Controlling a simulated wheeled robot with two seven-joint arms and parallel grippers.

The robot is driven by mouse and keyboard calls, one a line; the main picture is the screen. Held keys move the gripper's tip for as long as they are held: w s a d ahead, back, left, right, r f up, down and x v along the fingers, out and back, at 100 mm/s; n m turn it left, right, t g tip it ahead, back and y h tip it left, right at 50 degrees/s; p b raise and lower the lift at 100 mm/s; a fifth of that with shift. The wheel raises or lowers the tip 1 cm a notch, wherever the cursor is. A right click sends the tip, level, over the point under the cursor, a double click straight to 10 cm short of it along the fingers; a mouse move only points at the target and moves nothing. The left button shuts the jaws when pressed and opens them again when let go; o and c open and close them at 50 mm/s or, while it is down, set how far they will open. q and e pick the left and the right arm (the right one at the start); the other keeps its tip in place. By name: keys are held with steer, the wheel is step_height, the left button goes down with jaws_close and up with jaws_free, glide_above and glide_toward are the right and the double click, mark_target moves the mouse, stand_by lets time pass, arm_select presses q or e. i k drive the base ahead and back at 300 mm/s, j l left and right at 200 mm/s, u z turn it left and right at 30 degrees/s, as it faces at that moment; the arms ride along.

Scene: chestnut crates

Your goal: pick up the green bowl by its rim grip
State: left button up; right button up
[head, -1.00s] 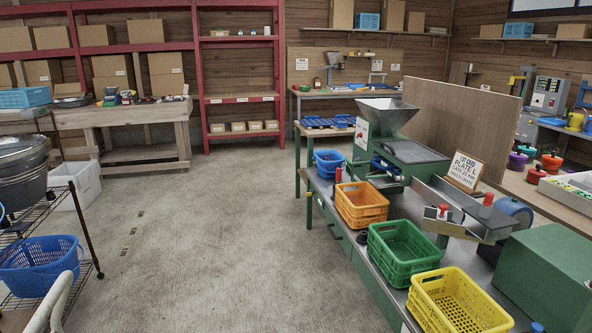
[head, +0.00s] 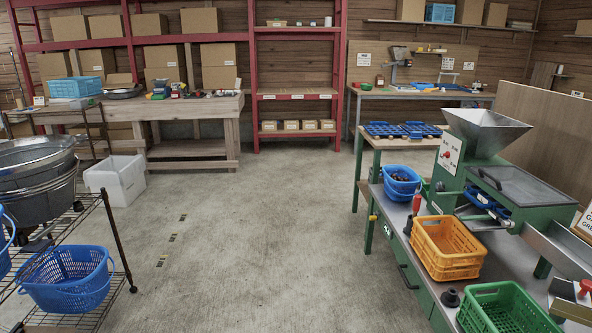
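I cannot make out a clear green bowl. A small green object (head: 363,86) lies at the left of the far bench in the head view; it is too small to tell whether it is a bowl. Neither of my grippers is in view.
A green crate (head: 505,310) and an orange crate (head: 447,248) stand on the right-hand table beside the green hopper machine (head: 487,135). A wire rack (head: 118,240) with blue baskets and metal tubs is at left. The concrete floor between is open.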

mark_target(367, 87)
steer(key=i, duration=4.2)
steer(key=i+z, duration=0.1)
steer(key=i, duration=0.6)
steer(key=i+j+z, duration=0.15)
steer(key=i, duration=3.35)
steer(key=i+z, duration=0.45)
steer(key=i, duration=0.25)
steer(key=i+j+z, duration=0.15)
steer(key=i+z, duration=0.3)
steer(key=i, duration=0.25)
steer(key=i+l+u, duration=0.1)
steer(key=i, duration=0.45)
steer(key=i+l+u, duration=0.1)
steer(key=i, duration=0.45)
steer(key=l, duration=0.1)
